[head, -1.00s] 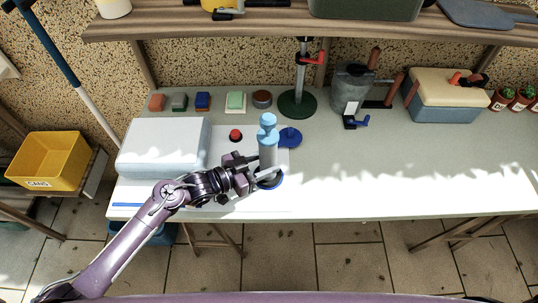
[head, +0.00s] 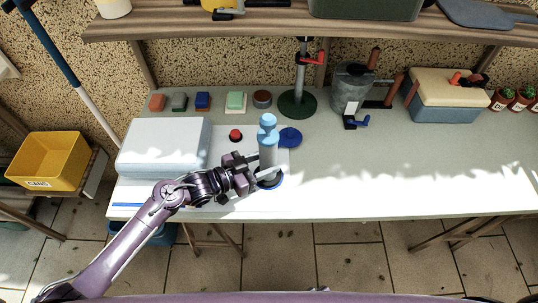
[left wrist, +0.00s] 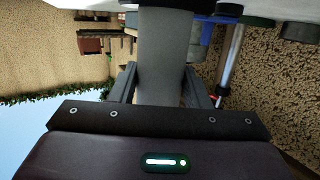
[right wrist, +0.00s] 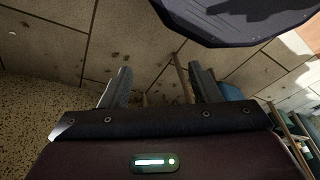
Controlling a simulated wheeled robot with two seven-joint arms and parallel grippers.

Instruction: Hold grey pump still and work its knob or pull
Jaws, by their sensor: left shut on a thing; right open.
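The grey pump (head: 268,155) stands upright near the front of the table, with a light blue knob (head: 268,121) on top and a dark blue ring around its foot. My left gripper (head: 258,172) is shut on the pump's grey body from the left, low on it. In the left wrist view the grey body (left wrist: 165,60) fills the gap between the fingers. Nothing touches the blue knob. My right gripper (right wrist: 158,88) is open and empty; it shows only in the right wrist view, with floor tiles behind it.
A white box-like block (head: 165,146) lies left of the pump. A red button (head: 236,135) and a blue disc (head: 290,137) are close behind it. A stand with a green base (head: 298,104) and a grey canister (head: 352,88) stand farther back. The table right of the pump is clear.

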